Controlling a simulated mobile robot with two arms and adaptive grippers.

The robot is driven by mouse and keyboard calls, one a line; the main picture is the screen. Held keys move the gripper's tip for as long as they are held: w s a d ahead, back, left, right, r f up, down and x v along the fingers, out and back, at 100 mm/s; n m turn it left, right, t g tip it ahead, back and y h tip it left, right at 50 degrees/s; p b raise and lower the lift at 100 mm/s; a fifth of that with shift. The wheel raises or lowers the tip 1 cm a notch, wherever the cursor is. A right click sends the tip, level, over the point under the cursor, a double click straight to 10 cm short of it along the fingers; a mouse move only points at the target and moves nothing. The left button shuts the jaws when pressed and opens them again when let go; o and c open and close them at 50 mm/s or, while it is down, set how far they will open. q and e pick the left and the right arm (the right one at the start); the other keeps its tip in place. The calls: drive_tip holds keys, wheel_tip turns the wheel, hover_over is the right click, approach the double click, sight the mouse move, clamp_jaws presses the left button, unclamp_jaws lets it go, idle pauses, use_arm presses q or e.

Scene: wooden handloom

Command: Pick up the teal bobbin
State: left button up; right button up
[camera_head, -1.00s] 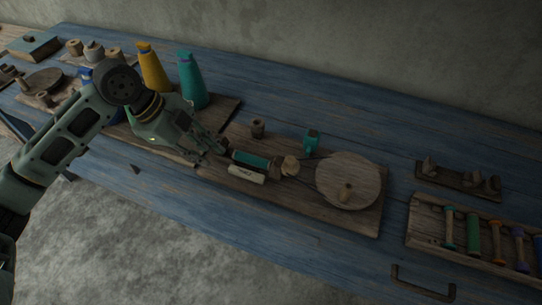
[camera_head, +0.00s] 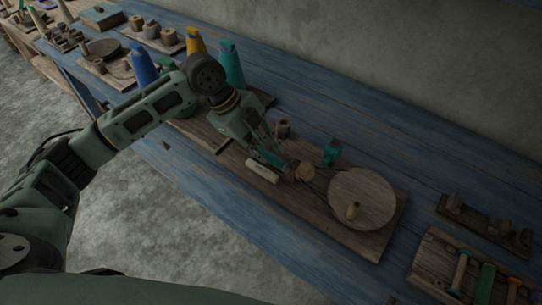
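The teal bobbin (camera_head: 270,158) lies on its side on a wooden board in the middle of the bench, with a brown wooden knob (camera_head: 299,171) at its right end. My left gripper (camera_head: 268,146) comes down from the upper left. Its dark fingers are over and against the bobbin's left part in the picture and hide some of it. Whether they touch it, and how wide they are apart, I cannot tell. My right gripper is not in view.
A pale labelled block (camera_head: 262,171) lies just in front of the bobbin. A small teal item (camera_head: 332,151) and a round wooden disc (camera_head: 362,199) with a peg are to the right. Teal (camera_head: 231,66) and yellow cones (camera_head: 196,42) stand behind my arm. A bobbin tray (camera_head: 434,266) is at lower right.

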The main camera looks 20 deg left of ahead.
sight(270, 158)
use_arm(q)
drive_tip(key=shift+x, duration=1.3)
drive_tip(key=shift+f, duration=0.15)
clamp_jaws()
